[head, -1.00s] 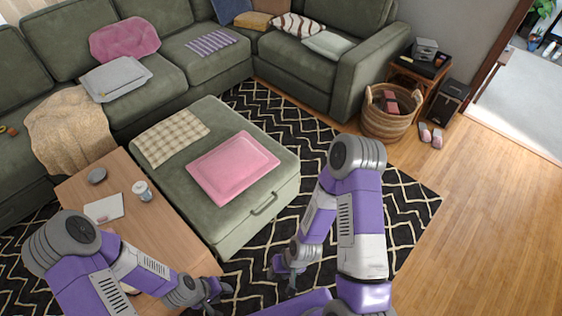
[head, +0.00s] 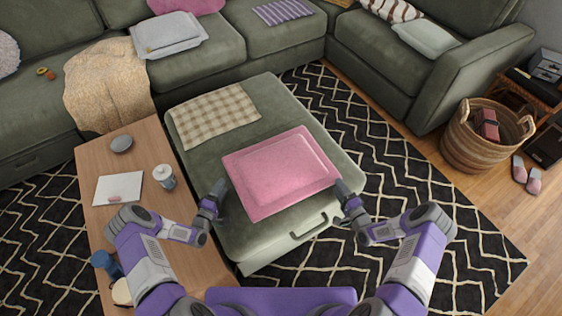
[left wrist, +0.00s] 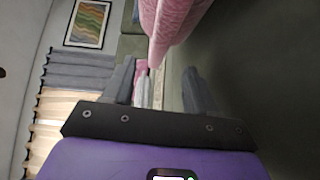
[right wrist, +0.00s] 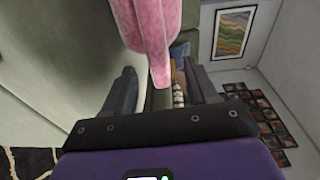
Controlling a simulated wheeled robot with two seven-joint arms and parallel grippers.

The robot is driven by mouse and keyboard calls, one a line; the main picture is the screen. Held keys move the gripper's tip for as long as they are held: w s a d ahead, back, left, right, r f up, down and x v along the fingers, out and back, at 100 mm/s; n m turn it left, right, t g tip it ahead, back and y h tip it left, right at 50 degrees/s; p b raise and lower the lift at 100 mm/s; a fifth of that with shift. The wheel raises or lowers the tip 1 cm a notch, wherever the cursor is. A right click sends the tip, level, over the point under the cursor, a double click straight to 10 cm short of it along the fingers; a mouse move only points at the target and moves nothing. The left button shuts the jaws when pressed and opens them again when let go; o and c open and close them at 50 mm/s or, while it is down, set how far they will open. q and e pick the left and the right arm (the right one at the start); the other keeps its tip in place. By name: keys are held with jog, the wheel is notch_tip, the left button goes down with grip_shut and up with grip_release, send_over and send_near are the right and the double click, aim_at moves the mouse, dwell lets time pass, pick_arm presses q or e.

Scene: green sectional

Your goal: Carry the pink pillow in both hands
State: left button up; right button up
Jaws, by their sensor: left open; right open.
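The pink pillow (head: 280,172) lies flat on the green ottoman (head: 240,235). My left gripper (head: 217,193) is open at the pillow's left edge, and my right gripper (head: 343,192) is open at its right edge. In the left wrist view the pillow's edge (left wrist: 172,25) shows just ahead of the gap between the open fingers (left wrist: 160,88). In the right wrist view the pillow's edge (right wrist: 150,35) reaches toward the gap between the fingers (right wrist: 162,88). I cannot tell whether either gripper touches it.
A checked cloth (head: 214,117) lies behind the pillow on the ottoman. The wooden table (head: 140,215) at left holds a jar (head: 164,177), a grey dish (head: 121,143) and a blue mug (head: 105,263). Another pink cushion (head: 185,5) is on the sofa. A basket (head: 478,143) stands right.

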aim_at(330, 173)
pick_arm(q)
jog(key=shift+w+a+f, duration=0.2)
pick_arm(e)
jog(key=shift+w+d+f, duration=0.15)
jog(key=shift+w+f, duration=0.05)
pick_arm(q)
jog(key=shift+r, duration=0.1)
pick_arm(e)
jog(key=shift+r, duration=0.1)
pick_arm(q)
jog(key=shift+x, duration=3.8)
pick_arm(e)
jog(key=shift+x, duration=3.8)
pick_arm(q)
jog(key=shift+r, duration=0.1)
pick_arm(e)
jog(key=shift+r, duration=0.1)
pick_arm(q)
jog(key=shift+a, duration=0.1)
grip_shut()
pick_arm(e)
grip_shut()
